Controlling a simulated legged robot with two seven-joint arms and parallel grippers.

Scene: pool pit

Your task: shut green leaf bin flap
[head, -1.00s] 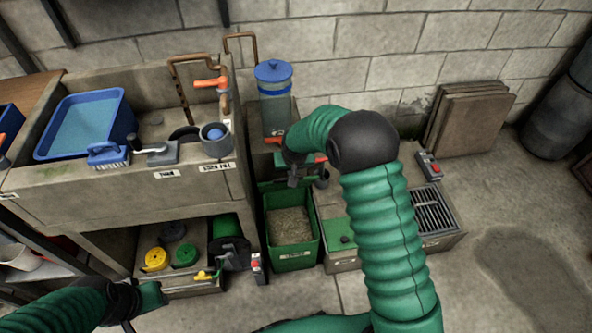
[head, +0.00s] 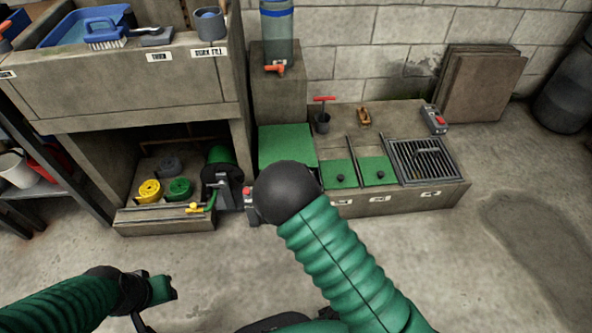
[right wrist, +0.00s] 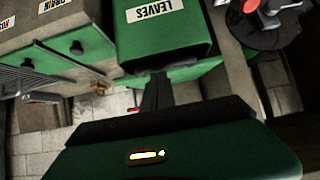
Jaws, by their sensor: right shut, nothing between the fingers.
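The green leaf bin flap (head: 287,146) lies about flat over the bin in the head view, and no leaves show. My arm's dark ball joint hides its front right part, so I cannot tell if it is fully down. In the right wrist view the green bin (right wrist: 160,40) appears upside down with its LEAVES label. My right gripper (right wrist: 155,80) is shut and empty close to the bin's top front edge; contact is unclear. In the head view that gripper is hidden or indistinct. My left gripper (head: 170,289) is at the lower left, away from the bin.
A hose reel (head: 220,172) and a red-button box (head: 249,203) stand left of the bin. A low bench with green lids (head: 357,173) and a grate (head: 424,160) is to the right. The concrete sink (head: 130,90) is upper left. Front floor is clear.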

